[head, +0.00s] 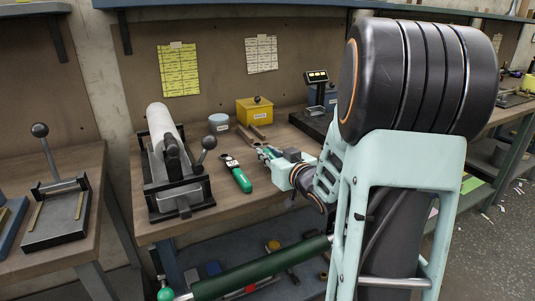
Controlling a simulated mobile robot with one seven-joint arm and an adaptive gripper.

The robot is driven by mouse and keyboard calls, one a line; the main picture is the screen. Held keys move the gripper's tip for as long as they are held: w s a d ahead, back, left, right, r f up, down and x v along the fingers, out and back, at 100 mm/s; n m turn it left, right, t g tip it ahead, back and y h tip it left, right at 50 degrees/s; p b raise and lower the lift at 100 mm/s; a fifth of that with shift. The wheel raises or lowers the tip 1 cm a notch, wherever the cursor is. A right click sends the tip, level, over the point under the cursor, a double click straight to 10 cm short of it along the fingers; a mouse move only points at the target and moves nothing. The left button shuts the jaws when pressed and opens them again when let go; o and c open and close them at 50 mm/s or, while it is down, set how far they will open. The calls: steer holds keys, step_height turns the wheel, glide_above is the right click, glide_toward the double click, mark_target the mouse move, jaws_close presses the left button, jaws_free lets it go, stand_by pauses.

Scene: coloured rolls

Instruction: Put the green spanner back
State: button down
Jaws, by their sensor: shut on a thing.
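My gripper (268,154) is over the right part of the middle bench and points to the back left. It is shut on a slim green thing, which looks like the green spanner (264,149). Most of it is hidden by the fingers, and I cannot tell whether it touches the bench. A separate tool with a thick green handle (241,180) and a dark and pale head lies on the bench, left of my gripper and apart from it.
A roller device with a white roll (163,126) and ball-ended lever stands at the bench's left. A blue-grey tub (219,123), yellow box (255,110) and scale display (316,77) stand at the back. Tan bars (247,135) lie near my fingers. The front bench top is clear.

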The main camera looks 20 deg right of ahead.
steer(key=shift+f+b, duration=1)
steer(key=shift+f, duration=0.15)
steer(key=c, duration=1.7)
jaws_free()
steer(key=shift+c, duration=0.2)
steer(key=shift+r, duration=0.15)
